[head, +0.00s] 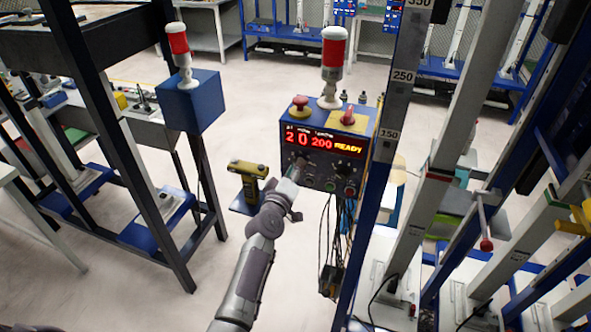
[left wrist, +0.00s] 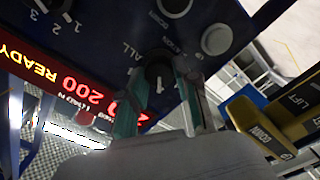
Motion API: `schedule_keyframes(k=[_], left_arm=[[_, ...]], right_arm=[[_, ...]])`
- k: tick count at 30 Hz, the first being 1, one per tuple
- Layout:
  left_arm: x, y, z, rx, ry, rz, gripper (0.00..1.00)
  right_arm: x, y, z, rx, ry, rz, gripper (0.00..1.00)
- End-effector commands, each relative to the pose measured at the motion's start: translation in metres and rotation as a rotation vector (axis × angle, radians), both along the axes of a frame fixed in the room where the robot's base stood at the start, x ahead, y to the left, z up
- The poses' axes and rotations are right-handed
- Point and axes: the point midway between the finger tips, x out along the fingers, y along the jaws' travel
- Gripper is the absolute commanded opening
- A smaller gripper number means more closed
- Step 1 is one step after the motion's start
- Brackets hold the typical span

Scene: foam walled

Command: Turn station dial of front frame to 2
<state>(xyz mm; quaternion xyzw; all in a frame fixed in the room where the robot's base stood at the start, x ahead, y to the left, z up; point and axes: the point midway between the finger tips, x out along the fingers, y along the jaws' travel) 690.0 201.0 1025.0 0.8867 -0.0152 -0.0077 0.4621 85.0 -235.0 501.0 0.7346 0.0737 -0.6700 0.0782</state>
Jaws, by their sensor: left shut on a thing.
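The blue control box (head: 325,132) of the front frame shows lit red digits "2 0 200" and a yellow "READY". My left gripper (head: 299,166) reaches up to the lower left of its panel. In the left wrist view the panel appears turned around, and the teal-padded fingers of my left gripper (left wrist: 160,66) stand on either side of a black dial (left wrist: 158,77), shut on it. "ALL" is printed beside this dial; its other marks are partly hidden by the fingers. Another dial (left wrist: 52,6) with numbers around it shows at the top left. My right gripper is not in view.
Cables (head: 330,245) hang below the box. A blue post (head: 375,215) stands just right of it.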

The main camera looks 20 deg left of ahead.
Motion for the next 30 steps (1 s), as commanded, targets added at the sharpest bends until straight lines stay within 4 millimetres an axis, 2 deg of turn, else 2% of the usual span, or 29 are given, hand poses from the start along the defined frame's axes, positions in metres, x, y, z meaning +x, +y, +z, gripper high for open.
schedule_keyframes(k=[8, 9, 13, 14, 23, 26, 30], left_arm=[[0.000, 0.000, -0.001, -0.001, 0.001, -0.002, 0.00], [0.000, 0.000, -0.001, 0.000, 0.001, -0.002, 0.33], [0.000, 0.000, 0.000, 0.000, 0.001, -0.001, 0.54], [0.000, 0.000, 0.000, 0.000, 0.001, -0.001, 0.56], [-0.001, 0.000, 0.000, 0.000, 0.001, -0.001, 0.56], [-0.009, 0.000, -0.002, -0.001, 0.002, -0.001, 0.56], [-0.032, 0.001, -0.002, -0.001, 0.002, 0.002, 0.56]], right_arm=[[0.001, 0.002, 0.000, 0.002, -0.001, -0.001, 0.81], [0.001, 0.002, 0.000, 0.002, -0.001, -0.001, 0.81], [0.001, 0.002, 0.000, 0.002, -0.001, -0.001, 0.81], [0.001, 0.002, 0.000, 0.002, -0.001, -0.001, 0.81], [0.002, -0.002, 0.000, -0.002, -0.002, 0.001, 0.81], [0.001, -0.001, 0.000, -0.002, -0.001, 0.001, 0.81], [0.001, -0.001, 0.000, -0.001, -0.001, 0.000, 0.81]])
